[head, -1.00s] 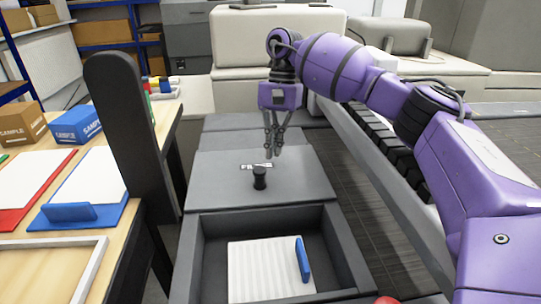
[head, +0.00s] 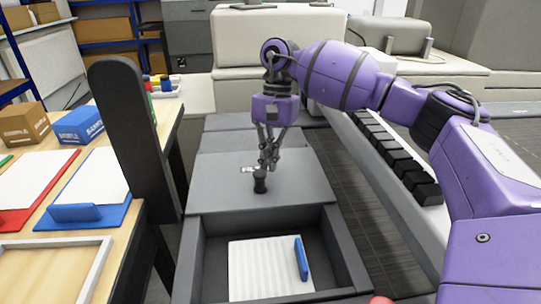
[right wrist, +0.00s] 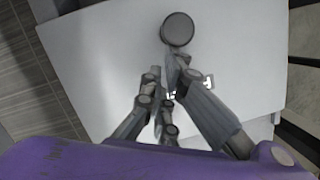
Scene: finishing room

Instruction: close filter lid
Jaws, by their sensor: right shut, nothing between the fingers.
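The grey filter lid (head: 300,190) lies flat behind an open grey filter box (head: 337,245). A black knob (head: 260,183) stands upright on the lid; it also shows in the right wrist view (right wrist: 177,29). My right gripper (head: 268,166) is shut and empty, just behind the knob and close to it. I cannot tell whether they touch. A small label on the lid is partly hidden by the fingers. Inside the open box lies a white pleated filter (head: 262,270) with a blue handle (head: 301,258). My left gripper is not in view.
A wooden table (head: 60,258) on the left holds red and blue boards with white sheets and two sample boxes (head: 78,126). A dark upright post (head: 132,135) stands between table and box. A row of dark rollers (head: 395,155) runs on the right.

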